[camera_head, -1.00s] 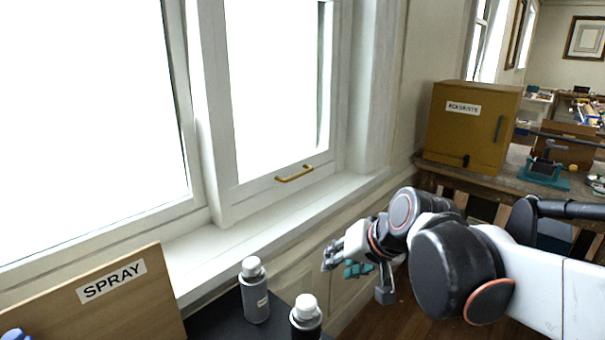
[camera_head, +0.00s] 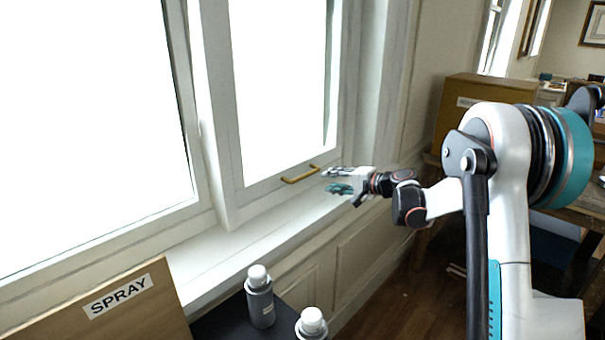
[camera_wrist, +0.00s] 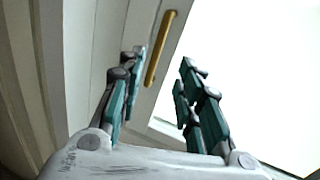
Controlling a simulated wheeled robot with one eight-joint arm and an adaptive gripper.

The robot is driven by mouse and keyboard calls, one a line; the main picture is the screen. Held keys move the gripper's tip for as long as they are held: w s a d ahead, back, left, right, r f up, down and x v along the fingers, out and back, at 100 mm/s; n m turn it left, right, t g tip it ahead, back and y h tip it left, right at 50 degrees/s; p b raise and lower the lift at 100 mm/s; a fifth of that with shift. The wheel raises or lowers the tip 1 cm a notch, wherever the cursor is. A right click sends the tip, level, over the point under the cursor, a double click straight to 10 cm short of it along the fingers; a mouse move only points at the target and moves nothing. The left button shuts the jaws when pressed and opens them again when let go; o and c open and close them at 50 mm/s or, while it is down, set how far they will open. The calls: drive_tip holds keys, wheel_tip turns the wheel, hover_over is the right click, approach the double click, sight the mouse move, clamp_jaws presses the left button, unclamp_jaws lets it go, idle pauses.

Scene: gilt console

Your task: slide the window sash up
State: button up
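The window sash (camera_head: 262,192) is a white frame around a bright pane, low at the sill in the head view. Its brass handle (camera_head: 300,174) is a short bar on the bottom rail. In the wrist view the handle (camera_wrist: 160,48) lies beyond the fingertips, between the two fingers in the picture. My gripper (camera_head: 338,180) is just right of the handle in the head view, above the sill. It also shows in the wrist view (camera_wrist: 160,75), with its teal-padded fingers spread apart and nothing between them. It appears apart from the handle.
The white sill (camera_head: 250,237) runs below the sash. Two spray cans, one (camera_head: 259,297) and another (camera_head: 311,324), stand on a dark surface near a wooden board marked SPRAY (camera_head: 115,305). A wooden cabinet (camera_head: 462,92) is at the right, partly behind my arm.

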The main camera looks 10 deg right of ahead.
sight(309, 175)
drive_tip(key=shift+m+t, duration=0.5)
drive_tip(key=b+x, duration=0.1)
drive_tip(key=x, duration=0.4)
drive_tip(key=w+d+x, duration=0.1)
drive_tip(key=x, duration=0.4)
drive_tip(key=d+f+b+x, duration=0.1)
drive_tip(key=x, duration=0.4)
drive_tip(key=shift+w+d+b, duration=0.2)
drive_tip(key=shift+b, duration=0.1)
drive_tip(key=shift+c, duration=0.6)
clamp_jaws()
